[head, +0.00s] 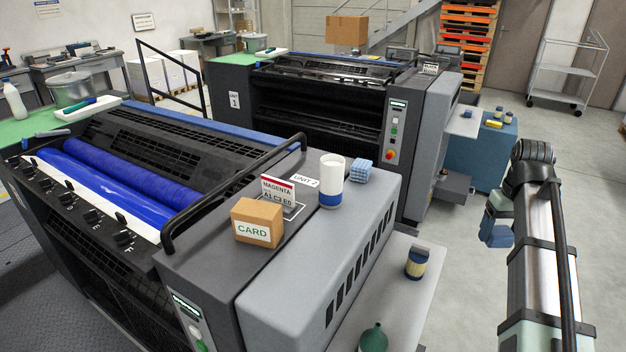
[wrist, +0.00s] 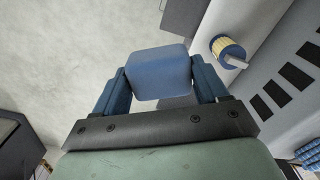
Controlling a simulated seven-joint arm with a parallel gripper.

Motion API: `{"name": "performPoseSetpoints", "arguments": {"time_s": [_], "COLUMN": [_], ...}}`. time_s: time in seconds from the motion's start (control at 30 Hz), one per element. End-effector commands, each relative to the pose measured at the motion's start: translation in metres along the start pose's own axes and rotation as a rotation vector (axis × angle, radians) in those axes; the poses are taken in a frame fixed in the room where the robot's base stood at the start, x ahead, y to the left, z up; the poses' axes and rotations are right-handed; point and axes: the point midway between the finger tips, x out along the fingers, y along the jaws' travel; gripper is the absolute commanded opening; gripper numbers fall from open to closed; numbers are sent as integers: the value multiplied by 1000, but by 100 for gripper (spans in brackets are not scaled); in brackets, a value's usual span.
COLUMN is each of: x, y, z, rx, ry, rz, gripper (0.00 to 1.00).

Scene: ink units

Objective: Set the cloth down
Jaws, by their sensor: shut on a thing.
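The cloth (wrist: 160,72) looks like a smooth, blue, rounded folded pad. My gripper (wrist: 162,82) is shut on it, with a dark blue finger on either side. In the wrist view the pale floor lies behind it and to its left. In the head view my gripper (head: 496,222) is at the right, in the air beside the printing units, and what it holds is hard to make out there. A second blue item, a checked, ribbed stack (head: 361,172), rests on top of unit 2 beside a white and blue cup.
Unit 2's grey top (head: 330,225) bears a card box (head: 258,220), a magenta sign (head: 279,190) and the cup (head: 332,180). A lower side shelf (head: 395,305) holds a yellow-banded tin (head: 417,262) and a green bottle (head: 374,338). A blue cabinet (head: 480,155) stands behind.

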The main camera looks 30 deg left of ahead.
Motion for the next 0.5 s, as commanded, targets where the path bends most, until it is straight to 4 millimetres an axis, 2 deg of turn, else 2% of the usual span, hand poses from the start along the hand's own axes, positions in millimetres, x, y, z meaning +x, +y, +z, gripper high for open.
{"name": "performPoseSetpoints", "arguments": {"time_s": [0.07,0.17,0.37,0.5], "x": [-10,-18,-30,-38], "y": [5,0,-20,-40], "z": [-14,-27,-53,-73], "rx": [-15,-49,-129,-193], "ry": [1,1,1,1], "rz": [0,0,0,0], "gripper": [44,44,44,44]}}
